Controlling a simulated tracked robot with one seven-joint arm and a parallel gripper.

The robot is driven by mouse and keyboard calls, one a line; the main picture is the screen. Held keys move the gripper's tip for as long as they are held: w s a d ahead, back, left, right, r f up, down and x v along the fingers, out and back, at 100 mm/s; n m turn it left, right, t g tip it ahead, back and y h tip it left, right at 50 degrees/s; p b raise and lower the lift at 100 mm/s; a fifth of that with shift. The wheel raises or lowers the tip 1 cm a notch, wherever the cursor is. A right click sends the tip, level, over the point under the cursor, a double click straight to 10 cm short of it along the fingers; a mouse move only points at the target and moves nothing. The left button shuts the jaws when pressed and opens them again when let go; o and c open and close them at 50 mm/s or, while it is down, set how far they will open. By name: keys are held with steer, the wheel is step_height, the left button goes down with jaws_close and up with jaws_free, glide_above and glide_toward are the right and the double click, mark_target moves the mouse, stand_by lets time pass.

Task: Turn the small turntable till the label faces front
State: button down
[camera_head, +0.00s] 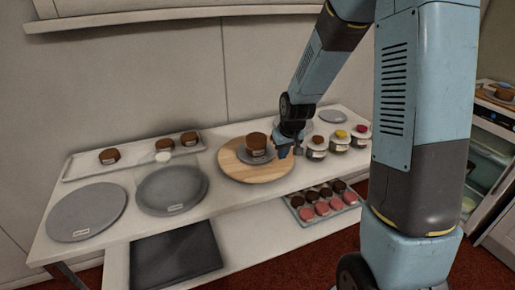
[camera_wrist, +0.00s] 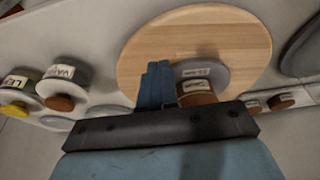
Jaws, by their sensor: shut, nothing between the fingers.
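A small grey turntable (camera_head: 262,160) sits on a round wooden board (camera_head: 283,170) and carries a brown cake (camera_head: 256,141) with a pale label near its base. In the wrist view the small turntable (camera_wrist: 214,75) shows a pale label on its near part, and the cake (camera_wrist: 198,99) has a label too; the writing is too small to read. My gripper (camera_head: 290,152) is shut and empty, just right of the small turntable. In the wrist view the gripper's blue fingers (camera_wrist: 157,70) are over the wooden board, left of the turntable's edge; I cannot tell whether they touch it.
Two larger labelled grey turntables (camera_head: 87,210) (camera_head: 172,190) lie on the table's left. A tray (camera_head: 80,170) with small cakes stands behind. Labelled cake jars (camera_head: 317,148) stand to the right, near my gripper. A lower shelf holds a pastry tray (camera_head: 325,214).

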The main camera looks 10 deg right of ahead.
steer(key=shift+r, duration=2.2)
steer(key=s+d+r+m+t, duration=0.1)
steer(key=s+d+r, duration=0.3)
steer(key=s+r, duration=0.9)
steer(key=s+d+r+m, duration=0.1)
steer(key=s+r, duration=0.3)
steer(key=s, duration=0.3)
steer(key=s+d+r+m+t+h, duration=0.1)
steer(key=s+r, duration=0.3)
steer(key=s, duration=0.3)
steer(key=shift+d, duration=0.4)
